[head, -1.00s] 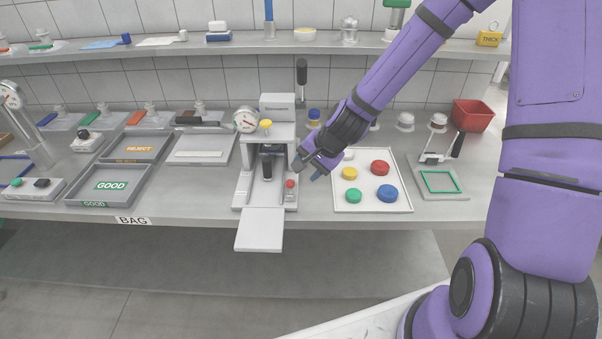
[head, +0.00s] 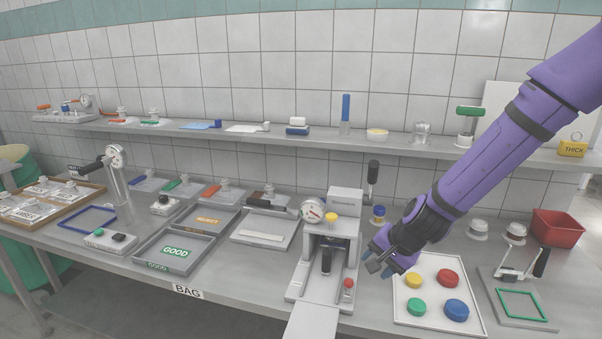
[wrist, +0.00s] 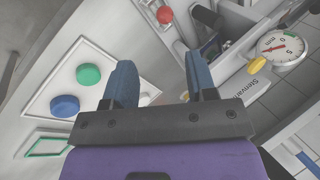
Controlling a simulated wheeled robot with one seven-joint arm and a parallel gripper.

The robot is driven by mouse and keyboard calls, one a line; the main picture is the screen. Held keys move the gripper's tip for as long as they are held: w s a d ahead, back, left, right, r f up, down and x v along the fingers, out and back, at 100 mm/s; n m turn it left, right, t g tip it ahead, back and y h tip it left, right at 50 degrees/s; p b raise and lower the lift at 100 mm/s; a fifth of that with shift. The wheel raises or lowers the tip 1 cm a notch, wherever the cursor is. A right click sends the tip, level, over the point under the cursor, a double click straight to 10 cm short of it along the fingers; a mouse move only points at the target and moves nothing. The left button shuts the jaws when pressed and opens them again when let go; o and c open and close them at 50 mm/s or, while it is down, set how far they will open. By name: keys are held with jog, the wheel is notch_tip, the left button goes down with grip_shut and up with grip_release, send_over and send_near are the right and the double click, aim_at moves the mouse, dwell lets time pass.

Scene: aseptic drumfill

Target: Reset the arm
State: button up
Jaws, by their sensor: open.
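My gripper (head: 378,262) is above the bench in the head view, beside the right side of the white machine with a dial gauge (head: 312,211). It is just above the upper left corner of the white tray (head: 440,322) of coloured discs. In the wrist view its two dark blue fingers (wrist: 160,85) are apart, with nothing between them. The machine's red knob (wrist: 165,14) and yellow knob (wrist: 257,60) show beyond the fingers there.
The tray holds red, yellow, green and blue (head: 456,309) discs. A red bin (head: 557,228) and a green-framed plate (head: 522,306) stand to the right. GOOD (head: 178,252) and REJECT (head: 207,221) trays lie left of the machine. A shelf (head: 250,131) runs behind, above the bench.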

jog(key=s+d+r+n+h, duration=0.25)
jog(key=s+r, duration=0.25)
jog(key=r, duration=0.4)
jog(key=s+d+r+n+h, duration=0.1)
jog(key=s+d+r+n, duration=0.15)
jog(key=s+r, duration=0.5)
jog(key=s+d+r+n+t, duration=0.1)
jog(key=s+d+r, duration=0.3)
jog(key=s+r, duration=0.6)
jog(key=shift+s+d+r+n, duration=0.25)
jog(key=shift+s+n, duration=0.65)
jog(key=shift+s, duration=0.25)
